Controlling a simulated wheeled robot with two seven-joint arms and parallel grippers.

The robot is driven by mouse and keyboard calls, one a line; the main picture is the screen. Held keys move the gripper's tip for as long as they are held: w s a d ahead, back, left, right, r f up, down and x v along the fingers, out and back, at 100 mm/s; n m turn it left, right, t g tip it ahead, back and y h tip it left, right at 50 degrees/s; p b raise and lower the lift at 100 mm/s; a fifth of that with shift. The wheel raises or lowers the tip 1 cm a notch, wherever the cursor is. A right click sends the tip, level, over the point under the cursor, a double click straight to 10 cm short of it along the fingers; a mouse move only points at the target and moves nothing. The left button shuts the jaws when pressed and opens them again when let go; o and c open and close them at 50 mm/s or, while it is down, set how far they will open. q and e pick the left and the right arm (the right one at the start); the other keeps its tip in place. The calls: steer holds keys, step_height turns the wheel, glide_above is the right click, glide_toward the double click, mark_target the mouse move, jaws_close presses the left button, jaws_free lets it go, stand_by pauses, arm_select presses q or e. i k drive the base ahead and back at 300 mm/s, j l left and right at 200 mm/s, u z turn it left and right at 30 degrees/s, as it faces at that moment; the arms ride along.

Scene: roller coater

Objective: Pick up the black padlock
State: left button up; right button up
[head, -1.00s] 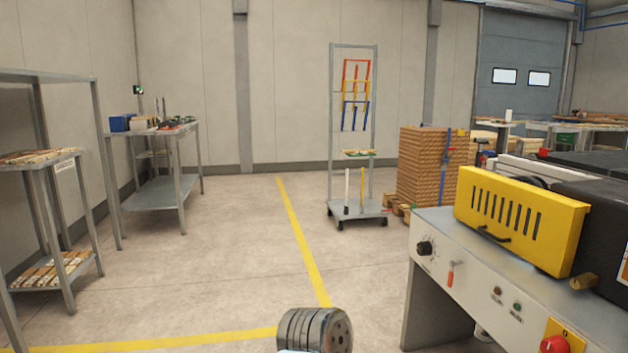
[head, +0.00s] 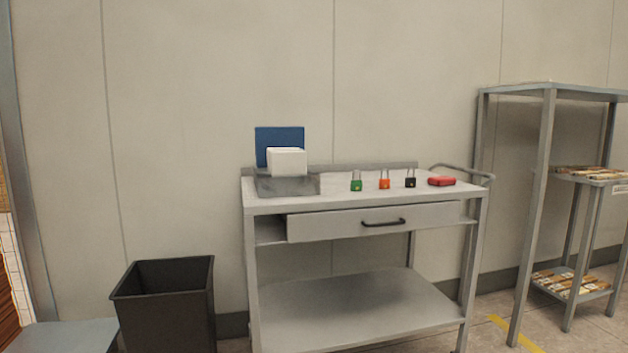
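The black padlock (head: 410,182) stands upright on the top of a grey metal cart (head: 335,196), toward its right side. An orange padlock (head: 384,182) and a green padlock (head: 356,184) stand to its left. A red object (head: 441,181) lies just to its right. The cart is some distance ahead, against the wall. Neither of my grippers shows in the head view.
A grey tray (head: 285,185) holds a white box (head: 287,161) and a blue panel at the cart's left end. A drawer (head: 375,221) sits below the top. A dark bin (head: 165,300) stands left of the cart, a shelf rack (head: 545,120) right.

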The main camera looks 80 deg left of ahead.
mark_target(410, 182)
steer(key=k+l+u, duration=0.1)
steer(key=u, duration=2.15)
